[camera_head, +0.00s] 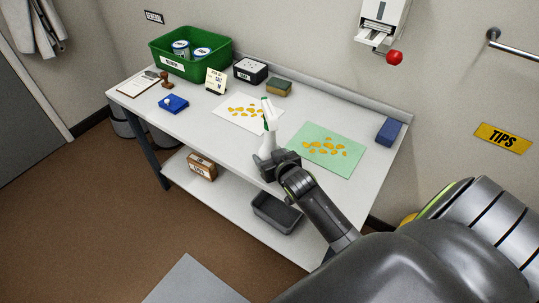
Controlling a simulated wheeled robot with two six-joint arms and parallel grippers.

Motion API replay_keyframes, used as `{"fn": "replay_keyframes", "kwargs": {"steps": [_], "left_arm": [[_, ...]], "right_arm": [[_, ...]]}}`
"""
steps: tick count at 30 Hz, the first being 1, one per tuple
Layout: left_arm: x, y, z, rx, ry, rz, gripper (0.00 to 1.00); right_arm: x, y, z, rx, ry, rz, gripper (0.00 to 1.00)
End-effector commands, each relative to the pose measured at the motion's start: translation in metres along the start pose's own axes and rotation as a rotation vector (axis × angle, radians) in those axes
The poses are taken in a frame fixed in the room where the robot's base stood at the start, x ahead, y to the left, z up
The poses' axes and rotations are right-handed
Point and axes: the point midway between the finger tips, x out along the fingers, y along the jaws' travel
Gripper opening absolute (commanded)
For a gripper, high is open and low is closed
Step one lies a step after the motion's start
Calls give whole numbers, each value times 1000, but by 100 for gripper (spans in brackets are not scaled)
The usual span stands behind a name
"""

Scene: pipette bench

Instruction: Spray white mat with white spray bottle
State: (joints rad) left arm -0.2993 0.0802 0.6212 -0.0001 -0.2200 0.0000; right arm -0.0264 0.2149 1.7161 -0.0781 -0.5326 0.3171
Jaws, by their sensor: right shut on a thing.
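I cannot tell whether the bottle touches the bench top. The white mat (226,119) lies flat behind and to the left of the bottle, with several yellow-orange pieces on it. The bottle's head overlaps the mat's right side in the picture. My left gripper does not show.
A green mat (349,165) with several yellow pieces lies to the right. A green crate (215,67) with cans, a sign (215,81), a black box (250,71), a sponge (278,88) and a blue block (388,132) stand along the back. A blue item (173,104) sits left.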

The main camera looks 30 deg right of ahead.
Motion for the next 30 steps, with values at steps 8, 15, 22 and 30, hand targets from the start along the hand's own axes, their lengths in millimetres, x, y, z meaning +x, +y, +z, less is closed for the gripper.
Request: {"fn": "replay_keyframes", "kwargs": {"steps": [8,15,22,30], "left_arm": [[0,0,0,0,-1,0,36],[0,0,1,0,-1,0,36],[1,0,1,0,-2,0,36],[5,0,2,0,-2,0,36]], "right_arm": [[0,0,-1,0,2,0,88],[-1,0,2,0,-4,1,88],[-22,0,2,0,-2,0,88],[-70,0,2,1,0,0,88]]}}
